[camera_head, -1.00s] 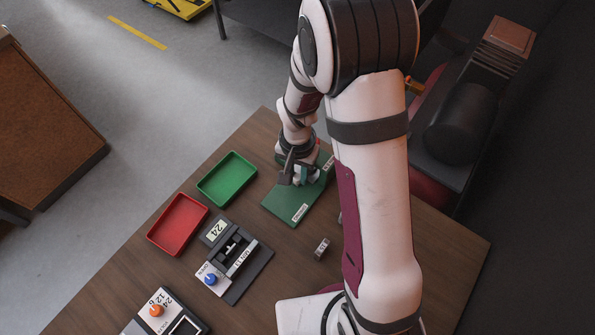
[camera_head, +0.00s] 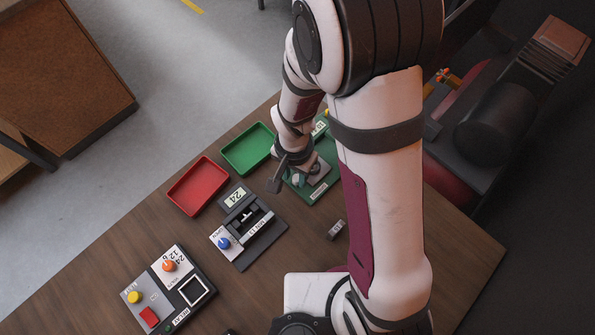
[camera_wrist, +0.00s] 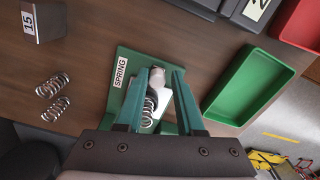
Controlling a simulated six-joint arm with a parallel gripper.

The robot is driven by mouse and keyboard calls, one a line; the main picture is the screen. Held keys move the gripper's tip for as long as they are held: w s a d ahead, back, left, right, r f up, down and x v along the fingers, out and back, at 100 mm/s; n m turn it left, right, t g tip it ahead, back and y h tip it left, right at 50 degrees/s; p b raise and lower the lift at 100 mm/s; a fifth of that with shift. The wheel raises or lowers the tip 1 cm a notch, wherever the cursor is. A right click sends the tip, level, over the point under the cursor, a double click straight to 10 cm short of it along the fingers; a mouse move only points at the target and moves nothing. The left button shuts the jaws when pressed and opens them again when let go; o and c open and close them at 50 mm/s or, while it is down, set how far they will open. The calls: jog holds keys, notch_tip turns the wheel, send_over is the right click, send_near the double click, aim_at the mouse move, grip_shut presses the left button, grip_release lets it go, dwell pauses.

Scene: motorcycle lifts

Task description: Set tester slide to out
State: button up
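A green spring board (camera_head: 326,187) with a white SPRING label lies on the table, and it also shows in the wrist view (camera_wrist: 122,88). A round grey metal part (camera_wrist: 157,76) and a coil spring (camera_wrist: 149,106) sit on it. My gripper (camera_head: 303,178) is low over this board. In the wrist view its two teal fingers (camera_wrist: 163,72) stand apart on either side of the grey part and spring, with a gap at the right finger. Which part is the slide, and its position, I cannot tell. My fingers and palm hide some of the board.
A green tray (camera_head: 247,148) and a red tray (camera_head: 198,186) lie left of the board. A dark device (camera_head: 262,247) showing 24 has a blue knob. A relay unit (camera_head: 197,314) stands at lower left.

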jog(key=shift+o, duration=1.3)
jog(key=shift+r, duration=0.1)
notch_tip(320, 180, up, 16)
jog(key=shift+f, duration=0.2)
jog(key=shift+s+d, duration=0.15)
jog(key=s+d+r+y, duration=0.1)
jog(key=s+d, duration=0.2)
jog(key=s, duration=0.4)
jog(key=s+d+r, duration=0.2)
jog(key=s+d, duration=0.1)
jog(key=s, duration=0.4)
jog(key=shift+d+r+y, duration=0.2)
jog(key=shift+d+y, duration=0.2)
